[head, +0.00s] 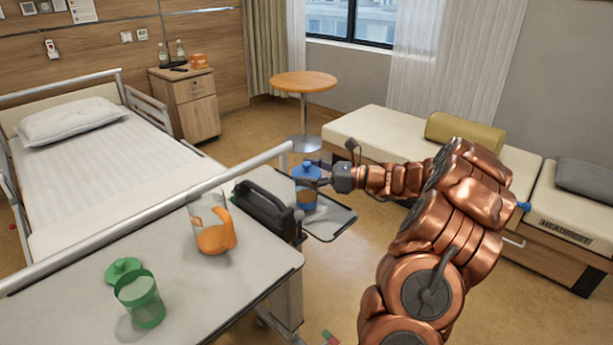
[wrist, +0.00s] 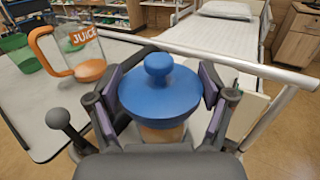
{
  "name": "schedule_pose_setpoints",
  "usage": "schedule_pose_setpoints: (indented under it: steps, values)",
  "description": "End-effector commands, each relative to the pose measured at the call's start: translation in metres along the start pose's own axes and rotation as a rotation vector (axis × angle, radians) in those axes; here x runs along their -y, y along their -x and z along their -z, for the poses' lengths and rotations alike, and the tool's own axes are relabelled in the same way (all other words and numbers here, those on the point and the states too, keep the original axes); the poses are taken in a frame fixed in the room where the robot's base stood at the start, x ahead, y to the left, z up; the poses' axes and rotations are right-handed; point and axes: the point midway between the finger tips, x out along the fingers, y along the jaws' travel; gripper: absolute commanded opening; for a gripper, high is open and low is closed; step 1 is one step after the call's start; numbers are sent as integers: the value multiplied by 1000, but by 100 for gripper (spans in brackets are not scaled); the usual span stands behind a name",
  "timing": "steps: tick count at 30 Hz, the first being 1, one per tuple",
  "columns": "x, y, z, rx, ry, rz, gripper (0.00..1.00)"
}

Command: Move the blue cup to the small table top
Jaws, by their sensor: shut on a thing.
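The blue cup (head: 306,198) has a blue lid with a round knob and a paler, see-through lower part. My gripper (head: 318,170) is shut on it near the lid, over the small side tray at the right end of the overbed table. In the wrist view the blue cup (wrist: 159,92) is upright between the two finger pads of my gripper (wrist: 160,100). I cannot tell whether its base touches the tray. The small round table top (head: 304,82) is wooden, on a single post, at the back near the window, and bare.
The overbed table (head: 60,290) holds a juice jug (head: 212,235) with an orange handle and a green cup (head: 140,300). A dark caddy (head: 264,208) stands beside the blue cup. The bed rail (head: 170,205) runs close by. A couch (head: 385,140) stands right of the round table.

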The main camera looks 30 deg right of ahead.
Motion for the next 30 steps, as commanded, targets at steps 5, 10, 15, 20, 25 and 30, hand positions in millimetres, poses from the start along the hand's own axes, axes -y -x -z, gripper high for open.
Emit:
schedule_pose_setpoints:
  steps: [5,10,15,20,25,30]
  values:
    - [0,0,11,1,-1,0,22]
    - [0,0,11,1,0,0,22]
    - [0,0,13,1,-1,-1,84]
    - [0,0,13,0,0,-1,100]
    - [0,0,13,0,0,0,100]
    - [0,0,12,0,0,0,100]
